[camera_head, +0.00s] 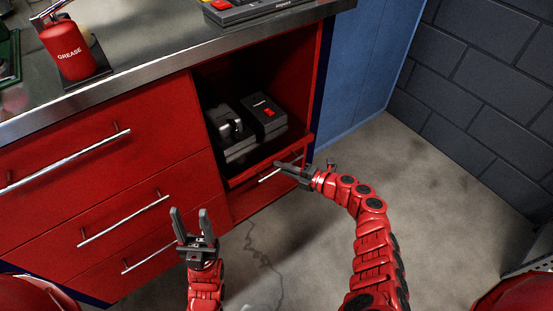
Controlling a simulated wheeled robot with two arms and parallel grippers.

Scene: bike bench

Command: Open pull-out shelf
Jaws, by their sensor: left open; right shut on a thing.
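The pull-out shelf (238,180) is a red board low in the open bay of the red cabinet. Its front edge lies near the cabinet face; I cannot tell exactly how far out it is. A thin silver handle (266,179) runs along its front. My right gripper (279,165) is shut at this handle, and its fingers hide part of it. On the shelf sit a dark grey device with a red switch (267,114) and a dark clamp-like tool (229,122). My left gripper (190,212) is open and empty, fingers up, in front of the lower drawers.
Red drawers with silver bar handles (125,220) fill the cabinet's left. A grease can (68,52) and a tool case (240,10) stand on the metal worktop (140,50). A blue panel (358,65) and a dark block wall (480,80) are at right. The floor (420,170) before them is clear.

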